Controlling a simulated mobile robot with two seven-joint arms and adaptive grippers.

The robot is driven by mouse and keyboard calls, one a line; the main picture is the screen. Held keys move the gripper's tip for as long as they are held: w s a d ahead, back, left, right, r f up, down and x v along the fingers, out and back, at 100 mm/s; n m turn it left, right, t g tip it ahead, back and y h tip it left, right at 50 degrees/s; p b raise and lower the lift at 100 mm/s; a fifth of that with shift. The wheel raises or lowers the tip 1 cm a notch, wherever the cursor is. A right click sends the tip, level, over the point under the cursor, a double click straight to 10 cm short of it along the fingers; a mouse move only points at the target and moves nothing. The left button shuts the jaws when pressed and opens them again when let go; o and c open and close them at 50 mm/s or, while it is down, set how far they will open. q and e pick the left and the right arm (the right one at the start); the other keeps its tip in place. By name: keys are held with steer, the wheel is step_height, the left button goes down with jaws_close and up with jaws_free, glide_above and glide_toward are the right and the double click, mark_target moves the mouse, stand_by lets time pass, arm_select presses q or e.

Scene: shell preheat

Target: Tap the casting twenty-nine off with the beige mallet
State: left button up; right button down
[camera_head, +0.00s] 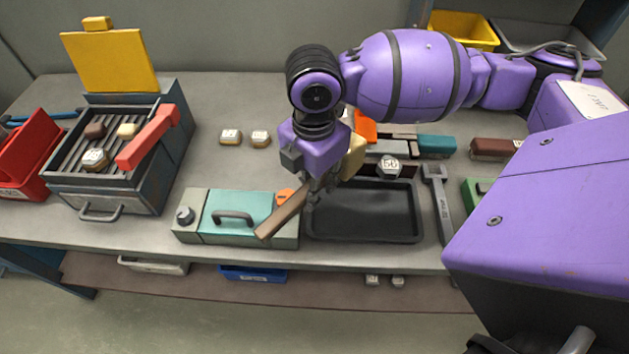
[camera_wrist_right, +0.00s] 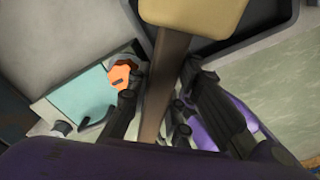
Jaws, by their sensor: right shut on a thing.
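My right gripper (camera_head: 318,190) points down over the left end of the black tray and is shut on the beige mallet's brown wooden handle (camera_head: 283,214). The mallet's beige head (camera_head: 354,158) is partly hidden behind the gripper; it also shows at the top of the right wrist view (camera_wrist_right: 195,14). A numbered pale casting (camera_head: 95,159) sits on the ribbed plate of the open press at left; its number is too small to read surely. Another casting (camera_head: 390,167), seemingly marked 56, is at the black tray's back edge. The mallet is apart from both. My left gripper is not in view.
The open press (camera_head: 107,195) has a raised yellow lid (camera_head: 109,60) and a red bar (camera_head: 147,137). Two small castings (camera_head: 231,137) lie on clear bench behind the teal box (camera_head: 240,215). The black tray (camera_head: 365,238) looks empty inside. A wrench (camera_head: 438,205) lies right of it.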

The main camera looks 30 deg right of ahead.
steer(key=r, duration=0.2)
steer(key=r+p, duration=0.2)
steer(key=r, duration=0.1)
steer(key=shift+w+r, duration=0.25)
steer(key=shift+r, duration=0.1)
step_height(320, 180, up, 5)
steer(key=p, duration=0.3)
steer(key=shift+s, duration=0.1)
steer(key=shift+r, duration=0.2)
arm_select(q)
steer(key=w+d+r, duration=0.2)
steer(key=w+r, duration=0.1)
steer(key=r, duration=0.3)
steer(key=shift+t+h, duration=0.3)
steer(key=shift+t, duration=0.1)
arm_select(e)
steer(key=shift+f, duration=0.1)
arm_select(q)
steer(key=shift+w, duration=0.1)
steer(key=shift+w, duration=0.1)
